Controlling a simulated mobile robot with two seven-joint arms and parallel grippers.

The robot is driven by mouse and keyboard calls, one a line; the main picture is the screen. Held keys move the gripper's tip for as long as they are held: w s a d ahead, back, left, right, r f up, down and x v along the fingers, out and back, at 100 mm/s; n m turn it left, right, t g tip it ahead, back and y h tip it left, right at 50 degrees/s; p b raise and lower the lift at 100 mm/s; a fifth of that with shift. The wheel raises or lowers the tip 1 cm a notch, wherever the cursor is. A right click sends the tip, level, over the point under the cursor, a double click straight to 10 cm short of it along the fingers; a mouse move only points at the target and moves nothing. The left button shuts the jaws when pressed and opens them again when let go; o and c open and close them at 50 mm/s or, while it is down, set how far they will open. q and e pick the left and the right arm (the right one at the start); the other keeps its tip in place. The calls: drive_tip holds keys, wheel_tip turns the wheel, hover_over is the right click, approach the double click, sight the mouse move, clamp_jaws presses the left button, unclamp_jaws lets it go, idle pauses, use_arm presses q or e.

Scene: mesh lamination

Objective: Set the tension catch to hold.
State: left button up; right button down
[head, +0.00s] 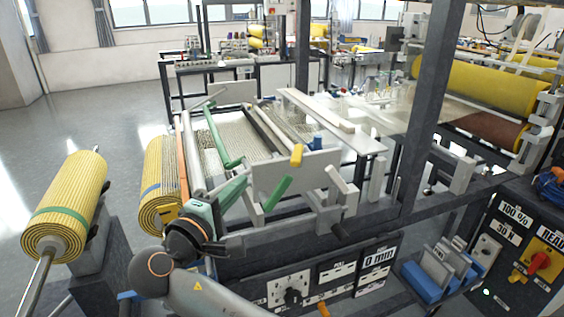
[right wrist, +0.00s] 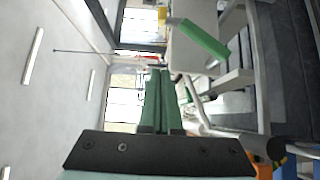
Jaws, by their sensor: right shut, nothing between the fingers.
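No label in view names the tension catch, so I cannot tell which lever it is. A short green handle (head: 277,193) slants on the front of the machine frame, and a yellow handle (head: 297,155) stands above it at the grey plate. My right gripper (head: 243,184) is shut and empty, just left of the green handle and apart from it. In the right wrist view its green fingers (right wrist: 158,78) lie together, with a green handle (right wrist: 203,40) ahead to the right. My left gripper is not in view.
A long green lever (head: 221,140) rises over the mesh (head: 252,138) behind. Yellow rolls (head: 66,205) stand at the left. A dark upright post (head: 424,120) and the READY panel (head: 530,245) are at the right. A dial panel (head: 290,290) sits below the frame.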

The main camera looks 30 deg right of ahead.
sight(297, 163)
drive_tip(key=p+x, duration=0.1)
drive_tip(key=x, duration=0.9)
drive_tip(key=shift+r+p, duration=0.15)
drive_tip(key=shift+p, duration=0.25)
drive_tip(key=shift+s+d+p, duration=0.5)
drive_tip(key=shift+s+d, duration=0.6)
drive_tip(key=shift+d, duration=0.05)
drive_tip(key=shift+s+d, duration=0.25)
